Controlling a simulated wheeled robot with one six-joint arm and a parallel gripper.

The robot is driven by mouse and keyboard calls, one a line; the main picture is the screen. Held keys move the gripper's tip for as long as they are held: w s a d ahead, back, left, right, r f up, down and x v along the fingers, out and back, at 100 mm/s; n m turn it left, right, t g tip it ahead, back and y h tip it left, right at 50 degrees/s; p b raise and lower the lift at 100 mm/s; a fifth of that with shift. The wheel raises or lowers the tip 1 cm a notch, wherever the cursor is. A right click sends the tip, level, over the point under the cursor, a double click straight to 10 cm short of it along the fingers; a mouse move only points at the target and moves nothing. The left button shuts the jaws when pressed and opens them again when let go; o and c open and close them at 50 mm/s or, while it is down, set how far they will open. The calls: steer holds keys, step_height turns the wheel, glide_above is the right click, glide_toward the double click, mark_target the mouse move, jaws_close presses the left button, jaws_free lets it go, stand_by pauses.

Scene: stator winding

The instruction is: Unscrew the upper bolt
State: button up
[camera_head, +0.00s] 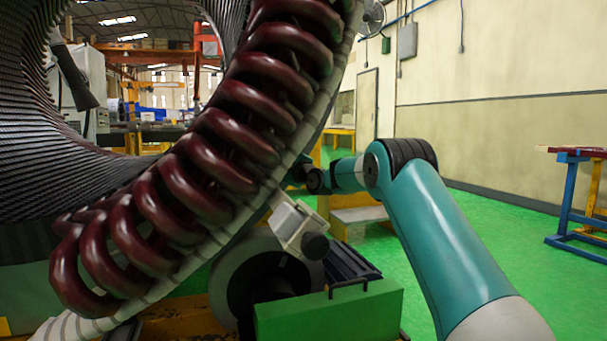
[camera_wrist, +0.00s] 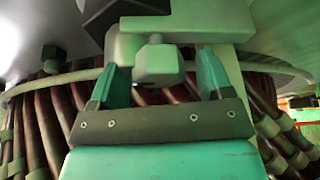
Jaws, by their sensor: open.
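In the wrist view, a grey hex-headed bolt (camera_wrist: 158,64) sits under a pale bracket (camera_wrist: 190,18). My gripper (camera_wrist: 160,72) is open, with one teal finger on each side of this bolt. The bolt head lies between the fingers in the picture, with a gap on both sides; I cannot tell the depth exactly. A second, darker bolt (camera_wrist: 53,58) shows at the left, apart from the fingers. I cannot tell from the frames which one is the upper bolt. In the head view, my gripper is hidden behind the stator ring (camera_head: 312,118), and no bolt is clear.
Dark red winding coils (camera_head: 205,160) line the ring beside my wrist. The green floor (camera_head: 500,250) to the right is open up to a blue stand (camera_head: 568,200).

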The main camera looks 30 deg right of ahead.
steer(key=s+d+f, duration=0.1)
steer(key=s+f, duration=0.1)
steer(key=s, duration=1.4)
steer(key=shift+d+f, duration=0.15)
steer(key=shift+f, duration=0.25)
